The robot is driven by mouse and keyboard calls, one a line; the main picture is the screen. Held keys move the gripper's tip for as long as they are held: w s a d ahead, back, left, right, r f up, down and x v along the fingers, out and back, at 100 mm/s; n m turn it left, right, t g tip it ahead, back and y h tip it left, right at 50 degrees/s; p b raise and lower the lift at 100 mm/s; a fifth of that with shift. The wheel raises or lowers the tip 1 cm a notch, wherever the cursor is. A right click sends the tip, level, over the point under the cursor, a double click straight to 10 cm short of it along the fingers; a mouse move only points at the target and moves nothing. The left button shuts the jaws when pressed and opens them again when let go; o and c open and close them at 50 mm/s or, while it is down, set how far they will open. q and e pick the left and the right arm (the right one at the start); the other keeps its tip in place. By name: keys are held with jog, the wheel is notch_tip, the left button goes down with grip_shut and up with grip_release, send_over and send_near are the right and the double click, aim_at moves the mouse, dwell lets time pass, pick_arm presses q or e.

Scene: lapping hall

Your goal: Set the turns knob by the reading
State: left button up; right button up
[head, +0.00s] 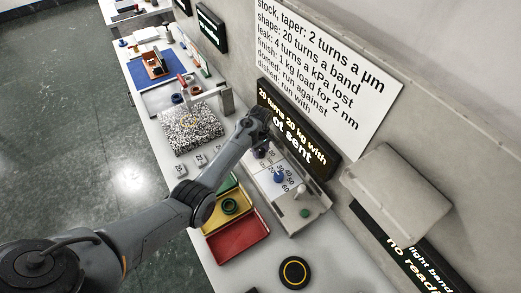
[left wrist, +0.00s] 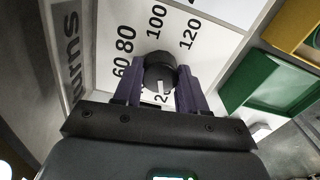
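The turns knob (left wrist: 160,72) is black with a white pointer mark and sits on a white dial plate (left wrist: 105,25) lettered "turns". Its scale shows 60, 80, 100 and 120, and a partly hidden 20 toward which the pointer faces. My left gripper (left wrist: 160,88) has its purple fingers on either side of the knob, seemingly touching it. In the head view the left gripper (head: 260,147) reaches down onto the far end of the control panel (head: 310,219) and hides the knob. The black display (head: 291,133) reads "20 turns 20 kg with" and "at sent". My right gripper is not in view.
The panel also bears a blue knob (head: 279,177), a pale knob (head: 303,194) and a green button (head: 305,212). A rules sheet (head: 325,65) hangs behind. Yellow, green and red trays (head: 238,250) lie below the arm. A speckled block (head: 192,129) stands left.

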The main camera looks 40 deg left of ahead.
pick_arm(q)
jog(key=shift+c, duration=1.4)
jog(key=shift+r, duration=0.1)
